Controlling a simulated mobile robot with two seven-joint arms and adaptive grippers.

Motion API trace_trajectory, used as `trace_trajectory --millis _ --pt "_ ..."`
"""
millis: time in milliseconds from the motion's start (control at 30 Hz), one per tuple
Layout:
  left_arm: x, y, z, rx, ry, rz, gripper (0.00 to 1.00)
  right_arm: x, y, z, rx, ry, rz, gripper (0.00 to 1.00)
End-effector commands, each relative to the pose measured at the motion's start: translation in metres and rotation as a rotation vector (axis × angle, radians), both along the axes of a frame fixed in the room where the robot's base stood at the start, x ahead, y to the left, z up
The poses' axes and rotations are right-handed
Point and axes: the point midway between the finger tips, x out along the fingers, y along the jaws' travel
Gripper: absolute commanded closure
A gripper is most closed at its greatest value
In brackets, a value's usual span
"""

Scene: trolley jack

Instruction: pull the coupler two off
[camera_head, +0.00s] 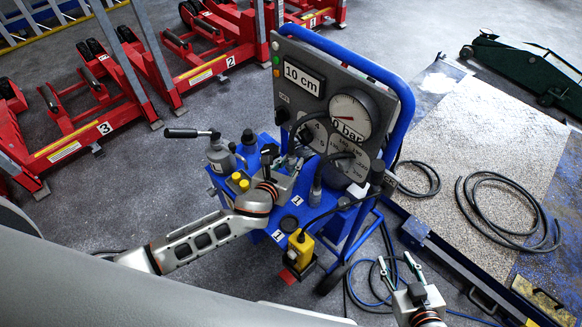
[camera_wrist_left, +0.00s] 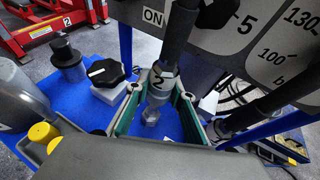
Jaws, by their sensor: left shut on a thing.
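Coupler two (camera_wrist_left: 160,85) is a metal fitting marked 2 on the end of a black hose, in the left wrist view. My left gripper (camera_wrist_left: 158,105) is shut on it, a green-padded finger on each side. Its lower metal end shows above the blue deck (camera_wrist_left: 180,125); I cannot tell whether it still touches a port. In the head view my left gripper (camera_head: 288,165) is at the front of the grey panel (camera_head: 300,110), and its fingers and the dark parts there hide the coupler. My right gripper (camera_head: 400,268) is open and empty, low beside the cart.
A second hose fitting (camera_head: 316,185) stands close right of my left gripper. A yellow pendant (camera_head: 300,248) hangs at the front. Red lifting columns (camera_head: 105,85) stand behind left.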

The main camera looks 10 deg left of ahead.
Motion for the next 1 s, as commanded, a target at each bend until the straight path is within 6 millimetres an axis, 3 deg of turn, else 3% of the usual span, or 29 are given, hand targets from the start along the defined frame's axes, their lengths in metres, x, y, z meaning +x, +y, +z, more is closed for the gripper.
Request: trace_trajectory --millis 700,1000 --pt "0.0 0.0 0.048 0.0 -0.001 0.0 1.0 0.0 0.002 0.053 0.003 0.0 0.001 0.6" --pt "0.0 0.0 0.049 -0.001 -0.001 -0.001 1.0 0.0 0.002 0.055 0.003 0.001 0.001 0.6"
